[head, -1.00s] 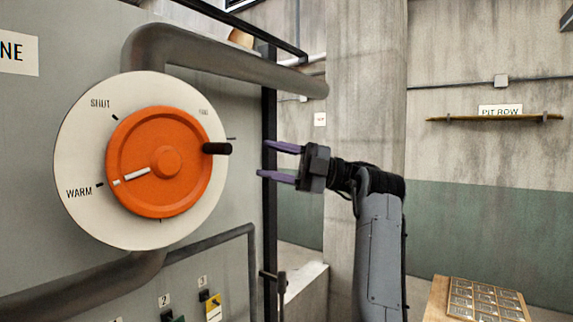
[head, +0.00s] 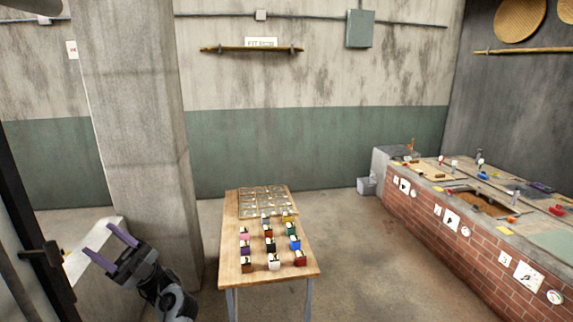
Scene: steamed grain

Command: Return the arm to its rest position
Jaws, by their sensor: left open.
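My left gripper (head: 99,241) is at the lower left of the head view. Its two purple fingers are spread apart with nothing between them, and they point up and to the left. Part of its dark wrist shows below it, at the bottom edge. It is in front of a pale low block and left of the wooden table. My right gripper is not in view.
A wooden table (head: 229,240) holds a tray of square cells (head: 268,191) and several small coloured blocks. A concrete pillar (head: 135,130) stands behind my gripper. A brick counter (head: 440,225) runs along the right. Bare floor (head: 345,240) lies between table and counter.

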